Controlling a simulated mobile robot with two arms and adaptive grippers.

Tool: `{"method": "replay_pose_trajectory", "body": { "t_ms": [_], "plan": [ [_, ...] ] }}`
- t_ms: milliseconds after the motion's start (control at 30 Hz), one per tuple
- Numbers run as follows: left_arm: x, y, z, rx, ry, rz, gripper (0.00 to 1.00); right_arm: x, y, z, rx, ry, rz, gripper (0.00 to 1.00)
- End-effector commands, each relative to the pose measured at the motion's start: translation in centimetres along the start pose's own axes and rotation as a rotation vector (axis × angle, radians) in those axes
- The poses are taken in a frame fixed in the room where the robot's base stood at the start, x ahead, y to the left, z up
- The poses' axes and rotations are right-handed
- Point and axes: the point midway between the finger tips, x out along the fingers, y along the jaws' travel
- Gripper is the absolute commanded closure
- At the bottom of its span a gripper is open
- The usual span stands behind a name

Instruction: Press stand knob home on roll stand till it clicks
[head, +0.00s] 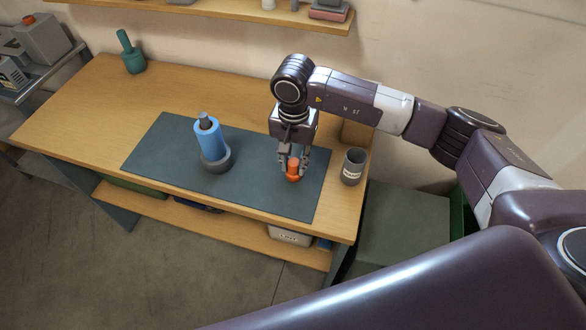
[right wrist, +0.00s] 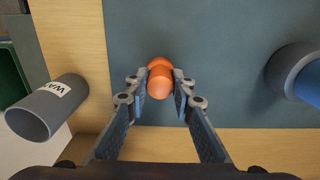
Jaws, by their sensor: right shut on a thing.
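The orange stand knob (head: 293,171) is on the dark mat (head: 155,150) near its right end. My right gripper (head: 292,165) points down over it and is shut on it. In the right wrist view the knob (right wrist: 160,78) sits between the two fingertips (right wrist: 160,88). The roll stand (head: 216,160) has a dark round base and carries a blue roll (head: 208,138) with a dark post showing at its top. It stands upright on the mat, left of my right gripper and apart from it. My left gripper is not in view.
A grey cup with a label (head: 353,168) stands right of the mat. A green tool (head: 131,55) stands at the table's back left. A shelf (head: 230,10) hangs on the wall behind. The mat's left part is clear.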

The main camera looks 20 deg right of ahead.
Motion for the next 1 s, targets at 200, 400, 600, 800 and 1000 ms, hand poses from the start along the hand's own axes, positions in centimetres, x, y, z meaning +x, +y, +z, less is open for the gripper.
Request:
{"method": "replay_pose_trajectory", "body": {
  "t_ms": [200, 400, 600, 800, 1000],
  "plan": [
    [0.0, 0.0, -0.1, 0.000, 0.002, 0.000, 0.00, 0.0, 0.0, 0.0, 0.000, 0.000, 0.000, 1.00],
    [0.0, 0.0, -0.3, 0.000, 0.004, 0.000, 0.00, -0.1, 0.0, 0.0, 0.000, 0.000, 0.000, 1.00],
    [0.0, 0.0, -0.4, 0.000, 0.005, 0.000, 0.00, -0.8, 0.0, -0.1, -0.001, 0.002, -0.001, 1.00],
    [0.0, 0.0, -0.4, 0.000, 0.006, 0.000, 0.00, -1.2, 0.0, 0.0, -0.001, 0.000, 0.000, 1.00],
    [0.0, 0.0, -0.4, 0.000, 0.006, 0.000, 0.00, -1.2, 0.0, 0.0, 0.000, 0.000, 0.000, 1.00]
  ]
}}
